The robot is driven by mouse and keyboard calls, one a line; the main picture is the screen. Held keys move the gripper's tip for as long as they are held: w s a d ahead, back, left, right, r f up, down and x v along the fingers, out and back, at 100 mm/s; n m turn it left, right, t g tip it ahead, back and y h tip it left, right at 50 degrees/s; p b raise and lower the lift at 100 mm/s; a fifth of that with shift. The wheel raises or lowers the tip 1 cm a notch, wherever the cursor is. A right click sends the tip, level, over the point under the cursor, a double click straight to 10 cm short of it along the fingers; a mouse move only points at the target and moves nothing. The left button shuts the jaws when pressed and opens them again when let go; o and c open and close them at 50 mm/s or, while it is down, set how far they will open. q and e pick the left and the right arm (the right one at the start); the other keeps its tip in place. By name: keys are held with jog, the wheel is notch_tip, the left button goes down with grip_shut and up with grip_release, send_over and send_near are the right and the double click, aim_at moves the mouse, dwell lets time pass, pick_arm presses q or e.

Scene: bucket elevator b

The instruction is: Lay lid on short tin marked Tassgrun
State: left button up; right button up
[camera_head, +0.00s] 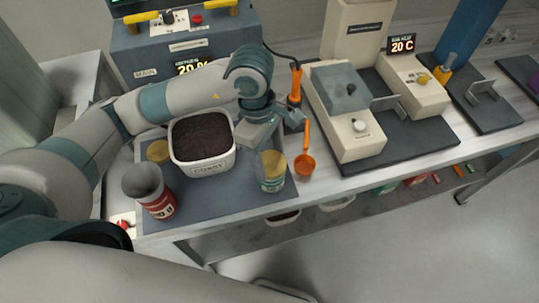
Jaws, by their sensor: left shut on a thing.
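A short tin (272,184) with a pale, partly green label stands at the front right of the dark mat; its lettering is too small to read. A tan-gold lid (272,159) shows at the top of this tin; I cannot tell whether it is fully seated. My left gripper (267,143) reaches down from above, just behind the tin, and is shut on the lid; its fingertips are partly hidden. Another gold disc (157,151) lies at the back left of the mat. My right gripper is not in view.
A white tub (204,167) of dark grounds stands left of the short tin. A cream machine (345,110) stands farther right.

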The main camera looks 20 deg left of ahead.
pick_arm(q)
jog(key=o, duration=1.6)
jog(key=shift+c, duration=0.2)
jog(key=shift+r, duration=0.15)
notch_tip(320, 180, up, 8)
jog(key=p, duration=0.3)
dwell(0.7)
